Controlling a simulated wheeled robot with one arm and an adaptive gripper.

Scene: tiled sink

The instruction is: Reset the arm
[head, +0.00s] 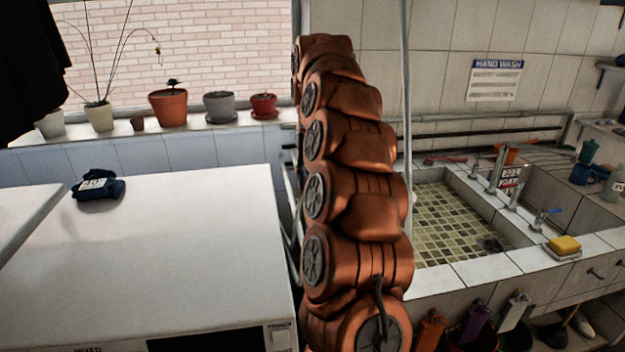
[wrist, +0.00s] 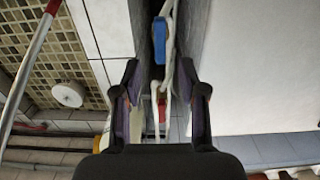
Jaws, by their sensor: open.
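My arm (head: 350,190), copper-coloured with grey joint caps, rises almost upright in the middle of the head view. Its far end is near the window's right edge, and the gripper cannot be made out there. In the wrist view my gripper (wrist: 160,75) is open, with its two dark fingers spread wide. Nothing is held between them. Beyond the fingers is a narrow gap with a blue object (wrist: 160,40) and pale pipes or cords.
A white machine top (head: 160,240) lies left of my arm, with a dark blue folded cloth (head: 97,187) on it. Potted plants (head: 168,107) line the windowsill. Right is a tiled sink (head: 450,225) with taps and a yellow sponge (head: 564,244). A thin pole (head: 406,100) stands close to my arm.

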